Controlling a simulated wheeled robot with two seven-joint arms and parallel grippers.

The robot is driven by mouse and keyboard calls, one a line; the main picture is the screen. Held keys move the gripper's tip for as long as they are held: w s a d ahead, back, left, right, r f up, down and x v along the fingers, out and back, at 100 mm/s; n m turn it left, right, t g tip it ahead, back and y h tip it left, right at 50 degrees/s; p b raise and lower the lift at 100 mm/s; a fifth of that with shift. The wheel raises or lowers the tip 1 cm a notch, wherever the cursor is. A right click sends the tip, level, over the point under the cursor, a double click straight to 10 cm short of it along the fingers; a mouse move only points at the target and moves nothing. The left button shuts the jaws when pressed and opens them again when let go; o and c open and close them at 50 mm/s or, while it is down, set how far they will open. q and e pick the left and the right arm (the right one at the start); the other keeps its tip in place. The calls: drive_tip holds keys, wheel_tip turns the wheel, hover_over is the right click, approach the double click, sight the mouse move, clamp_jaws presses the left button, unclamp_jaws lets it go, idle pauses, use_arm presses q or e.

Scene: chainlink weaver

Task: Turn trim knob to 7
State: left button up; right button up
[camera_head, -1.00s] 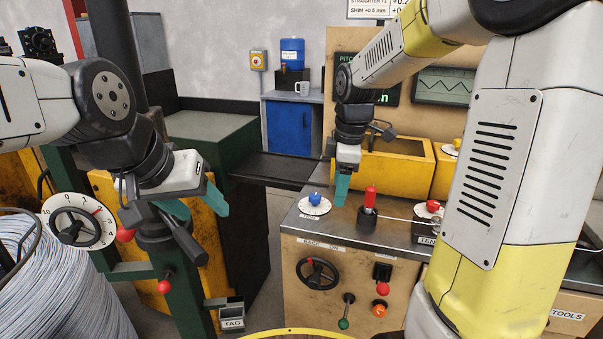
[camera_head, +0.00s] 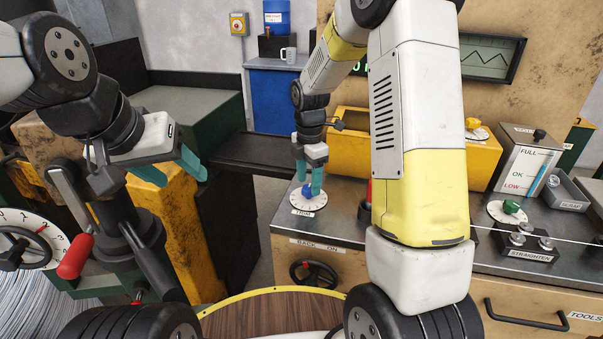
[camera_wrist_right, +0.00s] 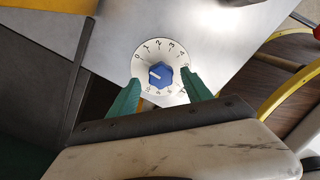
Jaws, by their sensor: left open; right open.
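The trim knob (camera_head: 308,191) is blue and sits on a white numbered dial (camera_head: 298,203) with a TRIM label, at the left end of the grey bench top. In the right wrist view the knob (camera_wrist_right: 161,75) carries a white pointer mark toward the left, around the 0 side; the exact reading is too small to tell. My right gripper (camera_wrist_right: 160,79) is open, pointing down over the dial, with one teal finger on each side of the knob. Contact is not clear. My left gripper (camera_head: 184,174) is open and empty, away to the left.
A black shelf (camera_head: 260,151) lies left of the bench. A yellow bin (camera_head: 350,150) stands behind the knob. A green knob (camera_head: 511,207) and the STRAIGHTEN block (camera_head: 524,243) sit at the right. A red-handled dial wheel (camera_head: 40,240) is at the far left.

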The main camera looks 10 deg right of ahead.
drive_tip(key=shift+f, duration=0.95)
clamp_jaws()
